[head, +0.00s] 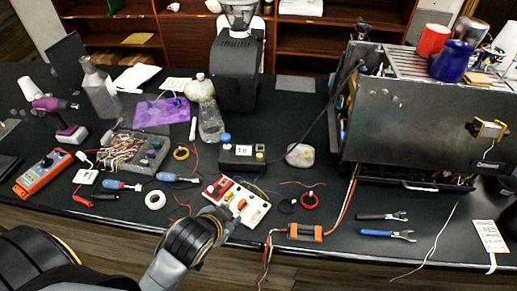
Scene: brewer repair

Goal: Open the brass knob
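The brewer (410,122) is the large dark metal machine at the right of the table in the head view. A brass-coloured fitting (489,130) sticks out from the right part of its front panel; it is small, and I cannot tell how far it is turned. My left gripper (228,216) is at the front middle of the table, over the near edge of a white box with red, yellow and orange parts (250,206). It is well to the left of the brass fitting. Its fingers are small and partly hidden. My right gripper is not in view.
A red cup (433,39) and a blue cup (452,62) stand on the brewer. Pliers (387,234), an orange-and-black tool with wires (305,232) and a loose wire (430,243) lie before it. A black grinder (238,65) stands at the back. The left half is cluttered.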

